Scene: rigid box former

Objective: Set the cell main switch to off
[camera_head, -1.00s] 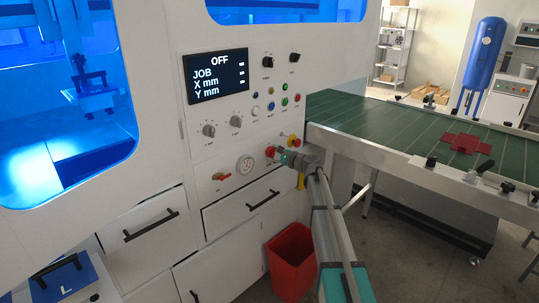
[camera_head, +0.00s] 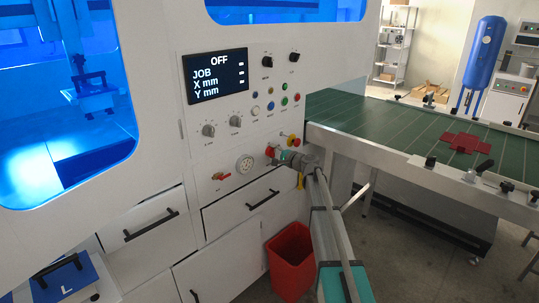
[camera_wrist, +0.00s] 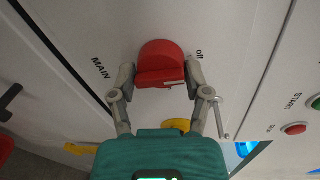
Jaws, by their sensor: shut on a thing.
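The main switch is a red rotary knob (camera_wrist: 160,55) on the white machine panel, with "MAIN" printed to its left and "off" to its upper right in the wrist view. A small pale mark shows on the knob's lower right side. My gripper (camera_wrist: 160,77) has one finger on each side of the knob and is shut on it. In the head view the red knob (camera_head: 270,152) shows at the panel's lower right, with my gripper (camera_head: 284,156) against it. The knob's far side and exact setting are hard to tell.
A screen (camera_head: 216,74) reads "OFF", "JOB", "X mm", "Y mm". Several other knobs and buttons sit above the switch. A gauge (camera_head: 245,164) and a red-handled valve (camera_head: 220,176) are to its left. A red bin (camera_head: 291,262) stands below; a green conveyor (camera_head: 350,118) is right.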

